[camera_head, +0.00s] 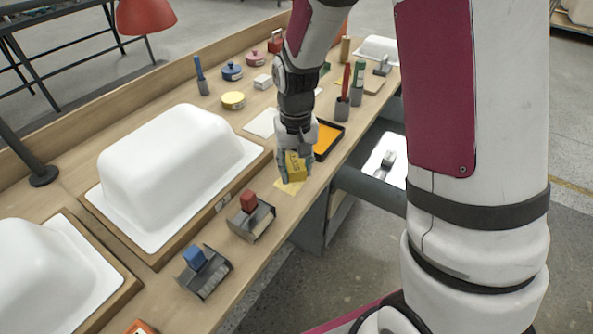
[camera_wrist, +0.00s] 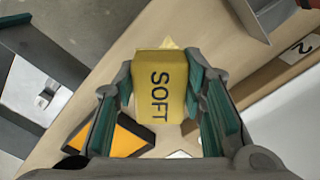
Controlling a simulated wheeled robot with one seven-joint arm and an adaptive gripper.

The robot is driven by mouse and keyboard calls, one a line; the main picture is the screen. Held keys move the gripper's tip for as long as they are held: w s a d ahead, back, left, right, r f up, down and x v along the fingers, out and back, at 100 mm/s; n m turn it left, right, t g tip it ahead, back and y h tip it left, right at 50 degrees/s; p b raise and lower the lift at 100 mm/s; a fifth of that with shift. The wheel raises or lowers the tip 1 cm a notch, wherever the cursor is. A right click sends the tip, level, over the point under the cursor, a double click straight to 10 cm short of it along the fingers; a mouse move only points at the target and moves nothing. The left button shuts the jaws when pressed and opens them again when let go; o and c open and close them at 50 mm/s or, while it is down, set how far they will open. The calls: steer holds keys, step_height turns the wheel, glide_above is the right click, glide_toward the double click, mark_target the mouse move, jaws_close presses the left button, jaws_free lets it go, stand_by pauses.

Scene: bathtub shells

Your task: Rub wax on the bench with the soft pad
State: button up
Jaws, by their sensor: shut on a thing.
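A yellow pad marked SOFT (camera_wrist: 160,84) is held between the fingers of my gripper (camera_wrist: 163,100) in the wrist view. In the head view my gripper (camera_head: 296,158) is shut on the yellow pad (camera_head: 294,168) near the front edge of the bench (camera_head: 255,275). A flat pale yellow patch (camera_head: 289,187) lies on the bench just under and in front of the pad. I cannot tell whether the pad touches the bench. I cannot make out which thing is the wax.
A white tub shell (camera_head: 175,165) on a wooden board stands left of my gripper. A tray with orange content (camera_head: 327,138) lies just behind right. An open drawer (camera_head: 375,185) juts out at right.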

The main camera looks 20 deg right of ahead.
mark_target(296, 166)
steer(key=shift+r+p, duration=0.95)
steer(key=shift+r, duration=0.65)
steer(key=shift+f, duration=0.1)
